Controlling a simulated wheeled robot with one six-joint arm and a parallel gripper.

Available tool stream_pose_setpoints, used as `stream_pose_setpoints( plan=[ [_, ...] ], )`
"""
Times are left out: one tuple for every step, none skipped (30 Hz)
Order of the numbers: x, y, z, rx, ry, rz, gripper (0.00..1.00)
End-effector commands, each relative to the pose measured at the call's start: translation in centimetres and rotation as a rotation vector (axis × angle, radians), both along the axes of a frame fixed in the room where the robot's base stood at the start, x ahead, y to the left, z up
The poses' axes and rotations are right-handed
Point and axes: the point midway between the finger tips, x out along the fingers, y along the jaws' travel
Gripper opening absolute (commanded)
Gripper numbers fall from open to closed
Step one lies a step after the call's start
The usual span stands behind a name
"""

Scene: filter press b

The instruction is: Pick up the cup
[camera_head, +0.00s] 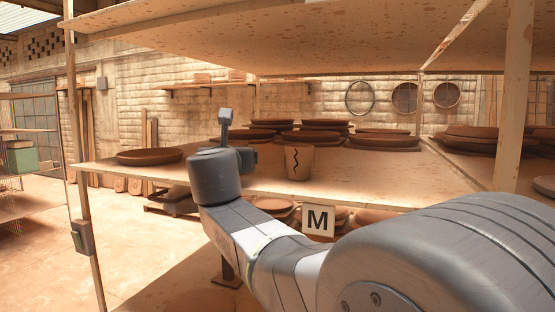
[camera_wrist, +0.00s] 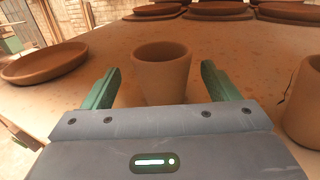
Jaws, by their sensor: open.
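A plain brown clay cup (camera_wrist: 163,78) stands upright on the shelf board in the wrist view. My gripper (camera_wrist: 160,68) is open, with one green finger on each side of the cup and a gap on both sides. The cup's base is partly hidden behind my gripper body. A second clay cup (camera_head: 299,162), with a dark zigzag line, stands to the right in the head view. It also shows at the right edge of the wrist view (camera_wrist: 304,110), outside my fingers. In the head view my wrist hides the plain cup.
A wide clay dish (camera_head: 150,156) lies at the left end of the shelf (camera_head: 370,178). Stacked dishes (camera_head: 384,140) stand behind the cups. Another board (camera_head: 300,40) hangs above.

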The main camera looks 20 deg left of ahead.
Motion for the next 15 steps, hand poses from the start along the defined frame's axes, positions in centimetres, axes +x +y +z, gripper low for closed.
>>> stream_pose_setpoints(
  plan=[
    [0.6, 0.2, 0.1, 0.000, 0.000, -0.001, 0.81],
    [0.9, 0.4, 0.2, -0.001, 0.000, -0.001, 0.81],
    [1.5, 0.7, 0.2, -0.002, -0.001, -0.002, 0.81],
    [1.9, 0.8, 0.2, -0.001, 0.001, -0.002, 0.81],
    [2.3, 1.0, 0.2, -0.001, 0.001, -0.002, 0.81],
    [2.9, 1.2, 0.2, -0.002, -0.001, -0.002, 0.81],
    [3.2, 1.3, 0.2, -0.002, -0.001, -0.002, 0.81],
    [3.5, 1.4, 0.2, -0.001, 0.000, -0.001, 0.81],
    [3.9, 1.5, 0.1, -0.001, 0.000, -0.001, 0.81],
    [4.1, 1.6, 0.1, 0.000, 0.000, -0.001, 0.81],
    [4.2, 1.6, 0.1, 0.000, 0.000, -0.001, 0.81],
    [4.3, 1.7, 0.1, 0.000, -0.001, -0.001, 0.81],
    [4.4, 1.7, 0.1, 0.000, -0.001, -0.001, 0.81],
    [4.4, 1.7, 0.1, 0.000, -0.001, -0.001, 0.81],
    [4.4, 1.7, 0.1, 0.000, -0.001, 0.000, 0.81]
  ],
)
